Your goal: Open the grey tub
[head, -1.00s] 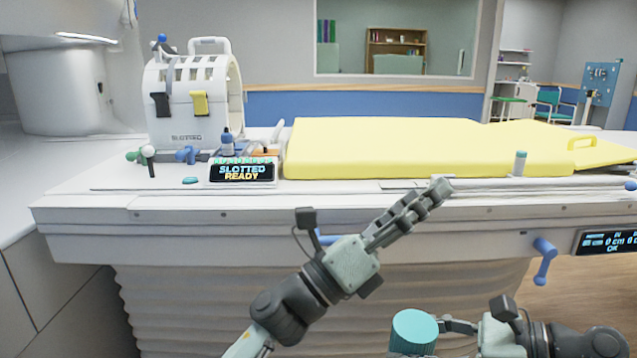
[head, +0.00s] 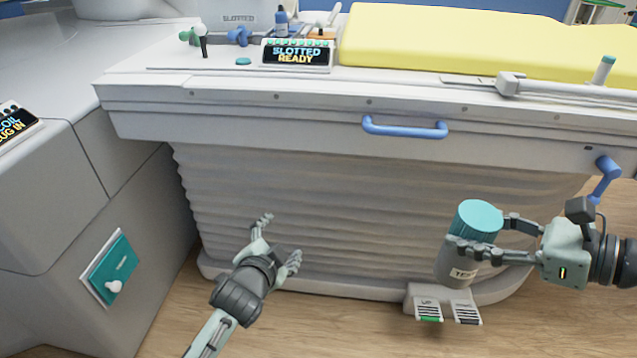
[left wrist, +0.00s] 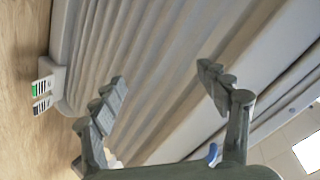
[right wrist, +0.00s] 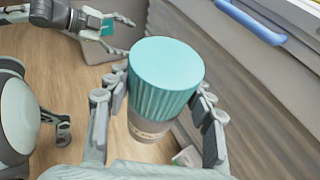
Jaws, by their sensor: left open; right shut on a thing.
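The grey tub (head: 455,268) has a ribbed teal lid (head: 479,219) and a label on its side. My right gripper (head: 462,244) is shut on the tub and holds it upright in the air in front of the table base. In the right wrist view the teal lid (right wrist: 166,72) faces the camera, on top of the grey body (right wrist: 148,126), with a finger on each side. The lid sits on the tub. My left gripper (head: 277,238) is open and empty, low and well to the left of the tub. Its spread fingers (left wrist: 165,95) show in the left wrist view.
The patient table (head: 290,105) with a blue handle (head: 405,128) and a blue crank (head: 606,178) stands behind the grippers. Foot pedals (head: 446,306) are on the floor below the tub. A cabinet with a teal panel (head: 110,268) is at left. Space between the grippers is clear.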

